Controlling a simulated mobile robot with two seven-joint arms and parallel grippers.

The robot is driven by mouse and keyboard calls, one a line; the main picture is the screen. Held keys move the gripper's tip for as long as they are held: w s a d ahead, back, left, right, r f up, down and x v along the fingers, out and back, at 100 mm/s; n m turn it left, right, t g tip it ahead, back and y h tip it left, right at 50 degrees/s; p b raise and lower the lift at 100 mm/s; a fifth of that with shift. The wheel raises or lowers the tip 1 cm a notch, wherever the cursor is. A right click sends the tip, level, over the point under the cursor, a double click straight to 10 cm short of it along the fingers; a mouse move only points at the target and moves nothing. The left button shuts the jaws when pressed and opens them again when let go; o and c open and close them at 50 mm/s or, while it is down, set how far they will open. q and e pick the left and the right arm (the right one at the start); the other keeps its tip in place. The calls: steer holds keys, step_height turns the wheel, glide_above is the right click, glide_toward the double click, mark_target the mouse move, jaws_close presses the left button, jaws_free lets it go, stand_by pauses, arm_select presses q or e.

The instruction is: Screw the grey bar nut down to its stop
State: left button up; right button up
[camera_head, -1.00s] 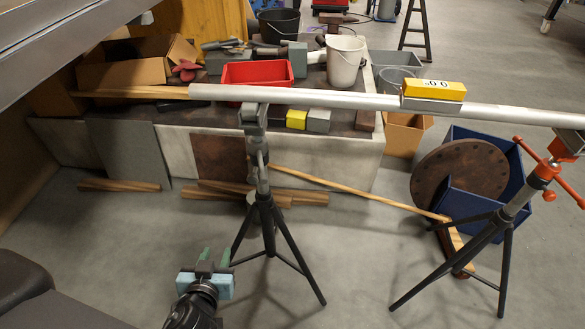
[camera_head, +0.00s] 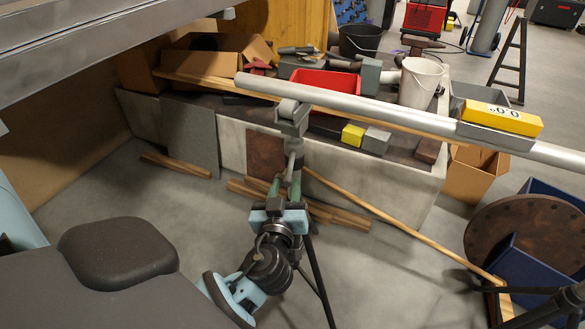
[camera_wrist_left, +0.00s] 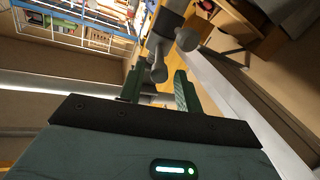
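The grey bar nut (camera_wrist_left: 158,68) shows in the left wrist view as a grey bar with rounded ends, just beyond and between my fingertips. In the head view it is small, and I cannot tell it clearly from the grey post of the near stand (camera_head: 293,117). My left gripper (camera_head: 285,187) is in front of that post, below the stand's head, fingers pointing up. Its two green fingers stand apart in the left wrist view (camera_wrist_left: 157,82), with no clear contact on the bar. The nut's thread and stop cannot be made out. My right gripper is not in view.
A long pale pipe (camera_head: 390,112) rests on the stand, with a yellow level marked 0.0° (camera_head: 502,118) on it. A low bench behind carries a red bin (camera_head: 325,82) and a white bucket (camera_head: 420,82). A rusty disc (camera_head: 520,235) and wooden strips (camera_head: 175,165) are near the floor.

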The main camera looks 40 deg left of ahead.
mark_target(293, 154)
arm_select(q)
steer(key=p+x, duration=0.1)
steer(key=x, duration=0.6)
jaws_close()
